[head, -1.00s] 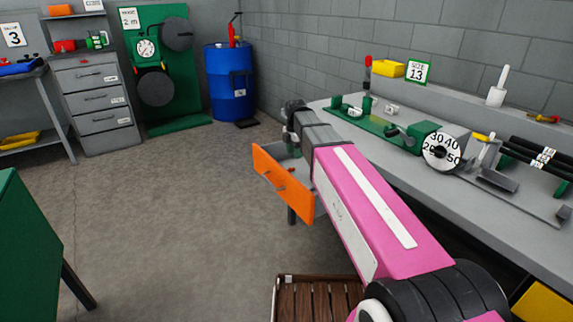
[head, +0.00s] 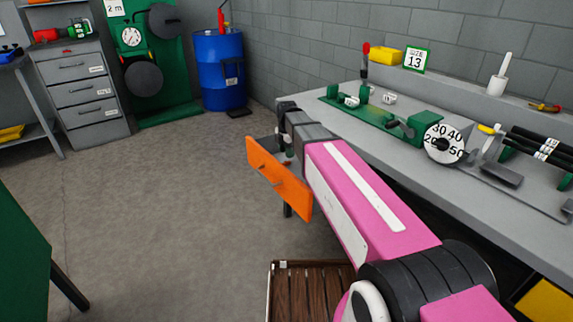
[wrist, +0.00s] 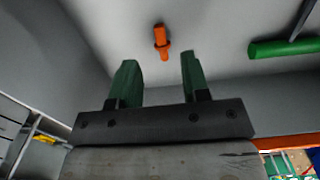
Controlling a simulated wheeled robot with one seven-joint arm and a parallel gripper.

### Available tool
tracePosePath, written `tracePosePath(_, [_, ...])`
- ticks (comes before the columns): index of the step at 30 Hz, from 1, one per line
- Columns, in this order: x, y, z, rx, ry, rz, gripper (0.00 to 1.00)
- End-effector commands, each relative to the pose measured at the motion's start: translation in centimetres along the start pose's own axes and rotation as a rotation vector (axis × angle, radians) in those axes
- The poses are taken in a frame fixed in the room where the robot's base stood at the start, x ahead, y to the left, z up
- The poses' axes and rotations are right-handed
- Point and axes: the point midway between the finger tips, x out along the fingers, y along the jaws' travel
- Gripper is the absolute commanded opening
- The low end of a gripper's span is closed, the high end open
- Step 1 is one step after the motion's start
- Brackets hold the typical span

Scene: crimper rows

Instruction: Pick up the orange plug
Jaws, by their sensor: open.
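The orange plug (wrist: 161,40) lies on a pale grey surface in the wrist view, a little beyond my fingertips and between their lines. My gripper (wrist: 158,64) has two green fingers set apart, with nothing between them. The plug does not touch either finger. In the head view an orange-fronted drawer (head: 279,181) is pulled out under the bench, and the end of my arm is above it. My own arm hides most of the drawer's inside there, and I cannot make out the plug in that view.
A green rod (wrist: 284,47) lies to the right of the plug. An orange edge (wrist: 283,143) shows at the lower right of the wrist view. The grey bench (head: 440,190) runs along the right. A brown slatted crate (head: 310,292) stands on the floor below my arm.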

Motion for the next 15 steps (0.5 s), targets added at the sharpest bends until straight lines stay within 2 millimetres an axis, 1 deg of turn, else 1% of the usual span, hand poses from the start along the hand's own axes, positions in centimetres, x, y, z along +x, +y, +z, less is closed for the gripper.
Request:
tracePosePath(10, [4.2,-0.1,-0.2,0.000,0.000,-0.001,0.43])
tracePosePath(12, [4.7,-0.1,-0.2,0.000,0.000,-0.001,0.43])
tracePosePath(15, [4.8,-0.1,-0.2,0.000,0.000,0.000,0.43])
